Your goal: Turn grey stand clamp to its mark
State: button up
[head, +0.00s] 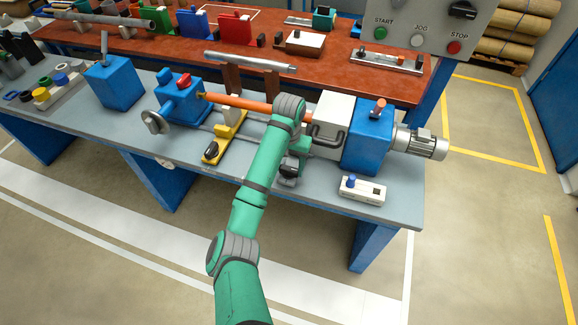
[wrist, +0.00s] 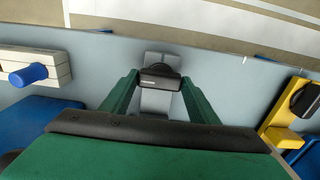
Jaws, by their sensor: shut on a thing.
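The grey stand (wrist: 158,103) shows in the wrist view between my green fingers, with its dark clamp (wrist: 160,72) on top. My gripper (wrist: 160,80) is shut on this clamp, one finger at each side. A small pale marking shows on the clamp's dark face, too small to read. In the head view my gripper (head: 296,160) is low at the front of the winder, and the clamp (head: 287,181) shows just below it. My arm and gripper hide most of the grey stand there. I cannot make out the clamp's mark.
A yellow stand (head: 229,131) with a black clamp stands to the left. The orange rod (head: 240,103) runs above, between blue housings. A white box with a blue knob (head: 361,190) lies to the right. The bench's front edge (head: 330,205) is close by.

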aim_at(289, 168)
dwell(0.4)
jog(key=o, duration=1)
jog(key=shift+o, duration=0.2)
jog(key=shift+r, duration=0.15)
notch_tip(289, 168, up, 11)
jog(key=shift+f, duration=0.2)
